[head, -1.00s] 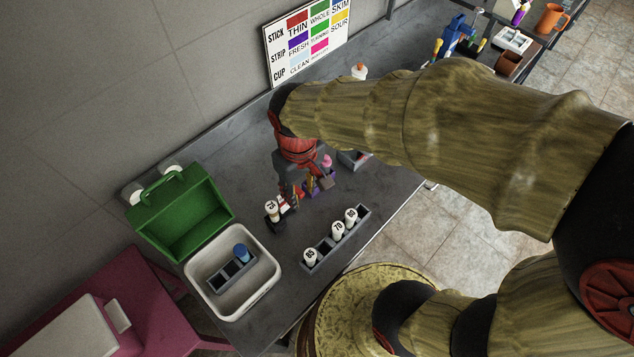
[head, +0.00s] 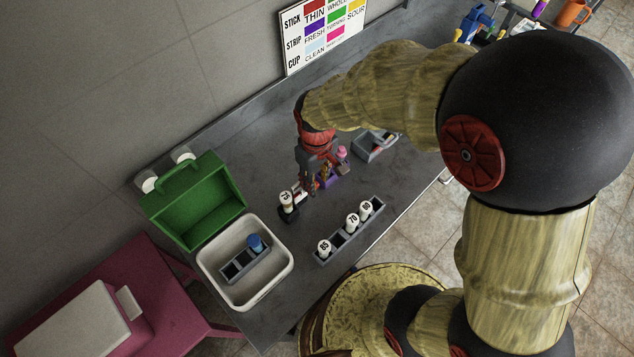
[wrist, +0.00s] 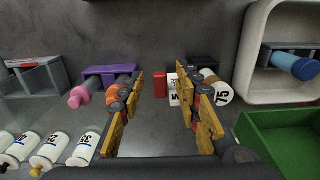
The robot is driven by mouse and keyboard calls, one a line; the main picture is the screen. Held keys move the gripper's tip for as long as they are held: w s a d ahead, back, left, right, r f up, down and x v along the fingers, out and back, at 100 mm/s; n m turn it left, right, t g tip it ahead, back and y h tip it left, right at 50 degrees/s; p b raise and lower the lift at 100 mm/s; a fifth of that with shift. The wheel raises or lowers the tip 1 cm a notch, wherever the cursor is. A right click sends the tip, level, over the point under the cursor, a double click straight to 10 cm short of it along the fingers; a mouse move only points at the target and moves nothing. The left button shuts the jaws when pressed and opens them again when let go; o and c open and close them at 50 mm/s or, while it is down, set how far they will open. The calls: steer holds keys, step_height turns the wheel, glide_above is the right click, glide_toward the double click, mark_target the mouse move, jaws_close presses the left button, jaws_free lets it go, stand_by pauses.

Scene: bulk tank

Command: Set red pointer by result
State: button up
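A small red block (wrist: 160,84), which looks like the red pointer, shows between my fingers in the wrist view. It is beside a white marked piece (wrist: 174,90). My gripper (wrist: 165,98) is open, its yellow-padded fingers apart on either side with nothing held. In the head view my gripper (head: 318,180) is low over the bench and mostly hides the pointer. A white bottle marked 75 (head: 286,200) stands in a dark holder (head: 289,215) just left of it. The result board (head: 322,38) leans at the wall, with coloured stick, strip and cup rows.
A purple holder (wrist: 98,71) with a pink-tipped item (wrist: 79,96) is close to my gripper. A grey rack (head: 340,240) of numbered white bottles lies nearer the bench's front edge. A white tub (head: 203,260) and an open green box (head: 195,205) stand left.

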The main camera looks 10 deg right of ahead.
steer(key=shift+f, duration=0.75)
steer(key=c, duration=0.3)
jaws_close()
